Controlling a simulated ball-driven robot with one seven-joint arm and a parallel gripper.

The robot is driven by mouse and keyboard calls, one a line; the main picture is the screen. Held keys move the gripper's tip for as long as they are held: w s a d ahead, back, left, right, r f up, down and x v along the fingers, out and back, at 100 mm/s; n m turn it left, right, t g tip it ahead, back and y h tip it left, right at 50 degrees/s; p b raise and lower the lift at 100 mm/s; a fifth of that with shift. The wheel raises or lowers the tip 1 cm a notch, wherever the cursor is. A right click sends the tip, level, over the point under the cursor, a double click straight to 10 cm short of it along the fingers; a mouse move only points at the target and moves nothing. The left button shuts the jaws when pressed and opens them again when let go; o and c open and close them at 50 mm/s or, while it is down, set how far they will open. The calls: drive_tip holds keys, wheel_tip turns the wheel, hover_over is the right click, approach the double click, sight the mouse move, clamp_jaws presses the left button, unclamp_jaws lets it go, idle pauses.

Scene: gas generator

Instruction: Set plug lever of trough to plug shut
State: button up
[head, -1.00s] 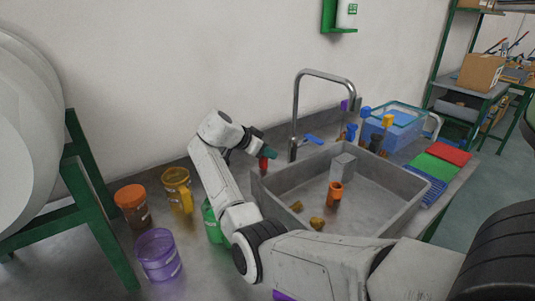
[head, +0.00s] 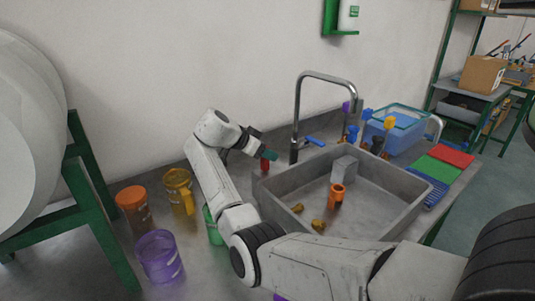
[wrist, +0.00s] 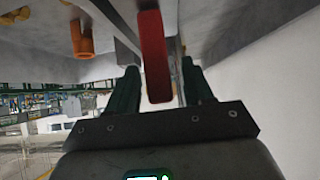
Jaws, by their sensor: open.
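The trough (head: 395,222) is a grey metal sink basin set in the bench. The red plug lever (head: 264,165) stands upright at its left rear corner. In the wrist view the red lever (wrist: 153,55) fills the middle of the picture, between the two dark green fingers. My gripper (head: 268,155) is at the top of the lever, with its fingers open on either side. A gap shows between the lever and the right finger; contact on the left side I cannot tell. The lever's base is hidden in the wrist view.
The tap (head: 295,115) rises just right of my gripper. Orange (head: 133,205), yellow (head: 179,190) and purple (head: 160,256) containers stand left of my arm.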

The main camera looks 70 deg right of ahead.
drive_tip(key=v, duration=0.9)
drive_tip(key=shift+b, duration=0.4)
drive_tip(key=shift+a+r, duration=0.1)
drive_tip(key=shift+a, duration=0.05)
